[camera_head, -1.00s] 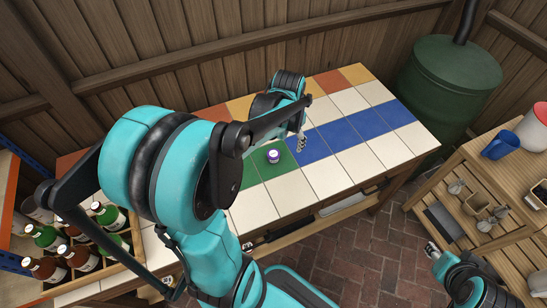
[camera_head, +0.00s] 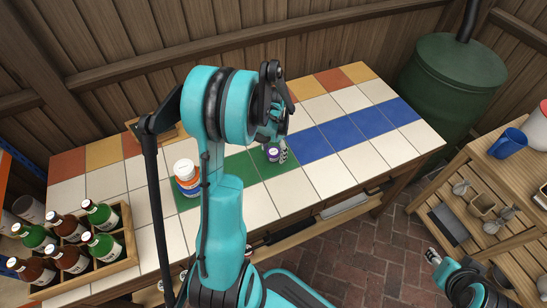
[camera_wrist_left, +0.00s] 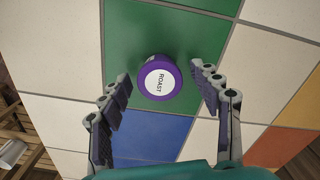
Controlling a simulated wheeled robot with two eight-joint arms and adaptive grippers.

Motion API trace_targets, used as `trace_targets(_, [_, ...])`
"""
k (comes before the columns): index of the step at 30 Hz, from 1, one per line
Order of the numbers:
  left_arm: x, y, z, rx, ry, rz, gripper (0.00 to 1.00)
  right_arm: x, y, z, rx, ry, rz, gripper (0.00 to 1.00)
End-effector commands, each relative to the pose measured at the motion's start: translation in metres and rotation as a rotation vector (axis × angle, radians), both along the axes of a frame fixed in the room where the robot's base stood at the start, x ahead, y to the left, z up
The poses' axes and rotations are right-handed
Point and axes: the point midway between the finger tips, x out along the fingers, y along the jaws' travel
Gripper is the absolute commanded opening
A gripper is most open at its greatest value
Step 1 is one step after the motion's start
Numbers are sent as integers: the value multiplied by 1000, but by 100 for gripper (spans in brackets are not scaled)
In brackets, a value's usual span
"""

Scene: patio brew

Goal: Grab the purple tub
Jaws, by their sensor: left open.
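The purple tub (camera_head: 273,154) stands upright on a green tile of the tiled counter. It has a white lid; in the left wrist view the tub (camera_wrist_left: 158,78) shows a lid marked ROAST. My left gripper (camera_head: 281,150) is open right beside the tub. In the left wrist view the fingers of my left gripper (camera_wrist_left: 163,80) are spread on either side of the tub, with a gap on both sides. My right gripper (camera_head: 432,257) is low at the right, away from the counter; its jaw state is too small to tell.
A white-lidded jar (camera_head: 186,176) with orange and blue bands stands left on the green tiles. A wooden crate (camera_head: 112,268) of bottles sits at the counter's left end. A blue mug (camera_head: 507,143) stands on the right shelf. The blue tiles (camera_head: 345,133) are clear.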

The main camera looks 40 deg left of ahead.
Motion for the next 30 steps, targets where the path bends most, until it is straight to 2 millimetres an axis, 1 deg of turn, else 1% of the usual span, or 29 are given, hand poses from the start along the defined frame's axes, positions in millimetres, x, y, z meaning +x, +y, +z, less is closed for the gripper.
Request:
trace_targets(1, [0,0,-6,0,0,0,63,0,0,-4,0,0,0,40])
trace_targets(2, [0,0,-7,0,0,0,63,0,0,-4,0,0,0,40])
trace_targets(7, [0,0,-5,0,0,0,63,0,0,-2,0,0,0,40])
trace_targets(8, [0,0,-5,0,0,0,61,0,0,-2,0,0,0,40])
trace_targets(9, [0,0,-5,0,0,0,50,0,0,-2,0,0,0,40])
trace_targets(11, [0,0,-5,0,0,0,34,0,0,-2,0,0,0,40])
trace_targets(12, [0,0,-5,0,0,0,24,0,0,-2,0,0,0,40])
trace_targets(13, [0,0,-5,0,0,0,16,0,0,-2,0,0,0,40])
trace_targets(14, [0,0,-5,0,0,0,13,0,0,-2,0,0,0,40])
trace_targets(24, [0,0,-3,0,0,0,13,0,0,-1,0,0,0,40])
trace_targets(26, [0,0,1,0,0,0,13,0,0,1,0,0,0,40])
trace_targets(30, [0,0,17,0,0,0,13,0,0,10,0,0,0,40])
